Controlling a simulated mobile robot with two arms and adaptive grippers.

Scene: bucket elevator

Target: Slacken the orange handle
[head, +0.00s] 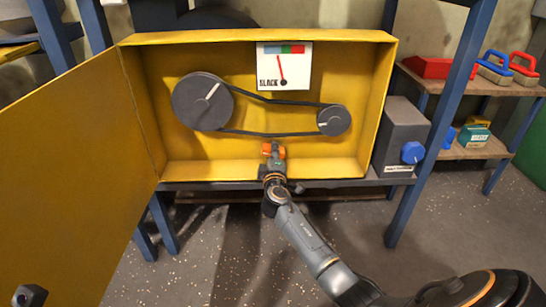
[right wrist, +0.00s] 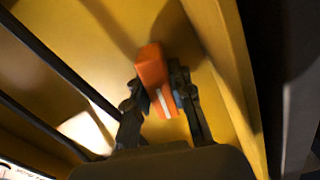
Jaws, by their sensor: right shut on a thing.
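The orange handle (head: 267,149) is low in the yellow box (head: 140,38), below the belt (head: 270,134). In the right wrist view the orange handle (right wrist: 153,68) lies between the two fingers of my right gripper (right wrist: 160,100), which is shut on it. In the head view my right gripper (head: 274,160) reaches in over the box's front edge and hides part of the handle. A gauge (head: 284,67) marked SLACK hangs at the top of the box, its red needle pointing nearly straight up. My left gripper is not clearly in view.
The belt runs around a large grey pulley (head: 202,101) and a small one (head: 334,120), above my right gripper. The box's yellow door (head: 85,165) stands open at left. A grey unit with a blue knob (head: 412,152) stands at right. Shelves (head: 480,152) hold several items.

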